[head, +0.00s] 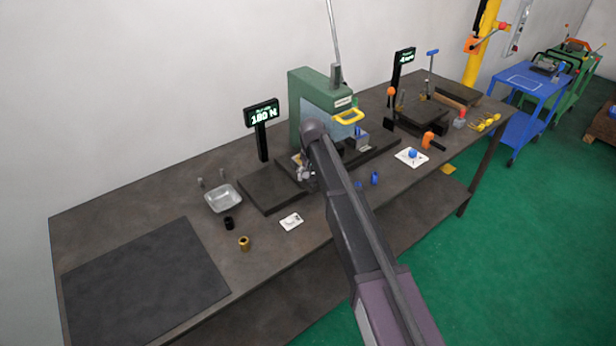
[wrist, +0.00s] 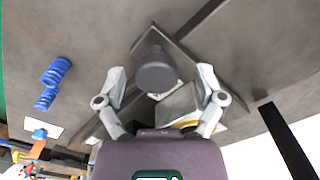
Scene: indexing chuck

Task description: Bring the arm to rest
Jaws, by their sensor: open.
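My gripper (wrist: 161,74) is open in the wrist view, its two fingers spread apart. A dark grey cylindrical part (wrist: 156,72) shows between the fingertips; I cannot tell whether anything touches it. In the head view my arm reaches from the lower right over the bench, and my gripper (head: 304,172) is beside the front of the green press (head: 306,100). My own wrist hides part of the press and of the area under it.
The dark bench (head: 150,215) holds a metal tray (head: 223,198), a black bushing (head: 228,223), a brass bushing (head: 244,243) and a white dish (head: 291,222). A display (head: 262,114) reads about 180 N. Blue springs (wrist: 50,84) lie nearby. The dark mat (head: 145,285) is bare.

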